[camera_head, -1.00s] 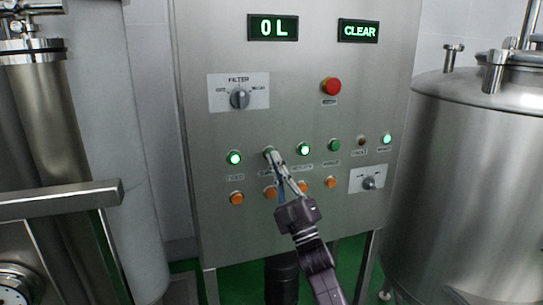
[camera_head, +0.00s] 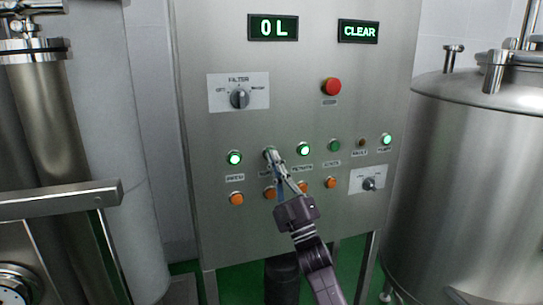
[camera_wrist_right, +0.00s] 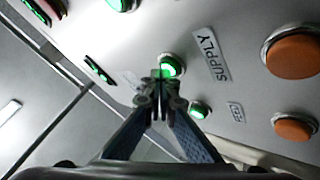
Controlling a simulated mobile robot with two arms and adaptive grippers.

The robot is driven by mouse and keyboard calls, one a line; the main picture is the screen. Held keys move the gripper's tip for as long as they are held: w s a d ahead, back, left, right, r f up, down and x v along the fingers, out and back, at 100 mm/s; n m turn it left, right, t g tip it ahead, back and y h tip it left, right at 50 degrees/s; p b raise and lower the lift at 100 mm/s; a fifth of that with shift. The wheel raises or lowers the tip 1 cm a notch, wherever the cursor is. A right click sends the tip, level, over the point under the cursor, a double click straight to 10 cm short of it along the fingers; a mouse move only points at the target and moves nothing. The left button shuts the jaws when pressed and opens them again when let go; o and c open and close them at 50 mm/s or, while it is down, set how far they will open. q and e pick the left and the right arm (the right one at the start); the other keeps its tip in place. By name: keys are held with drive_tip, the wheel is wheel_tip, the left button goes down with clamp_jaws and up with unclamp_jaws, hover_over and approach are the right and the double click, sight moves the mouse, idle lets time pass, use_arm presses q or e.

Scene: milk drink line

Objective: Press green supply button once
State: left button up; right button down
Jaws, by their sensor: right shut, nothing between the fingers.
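The green supply button (camera_head: 267,151) is second from the left in the upper button row of the steel control panel, mostly hidden behind my right fingertips. In the right wrist view the button (camera_wrist_right: 174,64) glows green beside its "SUPPLY" label (camera_wrist_right: 211,55). My right gripper (camera_head: 272,157) is shut and empty, its fingertips right at the button. In the wrist view the closed fingertips (camera_wrist_right: 159,80) overlap the button's edge. I cannot tell whether they touch it or press it in. My left gripper is not in view.
Lit green buttons (camera_head: 234,158) and (camera_head: 304,149) flank it. Orange buttons (camera_head: 237,198) sit in the row below. A red emergency button (camera_head: 331,87) and a filter knob (camera_head: 239,98) are above. Steel tanks stand left (camera_head: 45,120) and right (camera_head: 465,170).

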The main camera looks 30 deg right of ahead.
drive_tip(key=shift+s, duration=0.1)
drive_tip(key=shift+s+a, duration=0.15)
drive_tip(key=shift+s, duration=0.55)
drive_tip(key=shift+s+p, duration=0.1)
drive_tip(key=shift+p, duration=0.25)
drive_tip(key=shift+s+a+p, duration=0.2)
drive_tip(key=shift+s+p, duration=0.05)
drive_tip(key=shift+s, duration=0.55)
drive_tip(key=shift+s+a+p, duration=0.2)
drive_tip(key=shift+s+p, duration=0.05)
drive_tip(key=shift+s, duration=0.5)
drive_tip(key=shift+s+a+p, duration=0.2)
drive_tip(key=shift+s+p, duration=0.05)
drive_tip(key=shift+s, duration=0.55)
drive_tip(key=shift+f, duration=0.15)
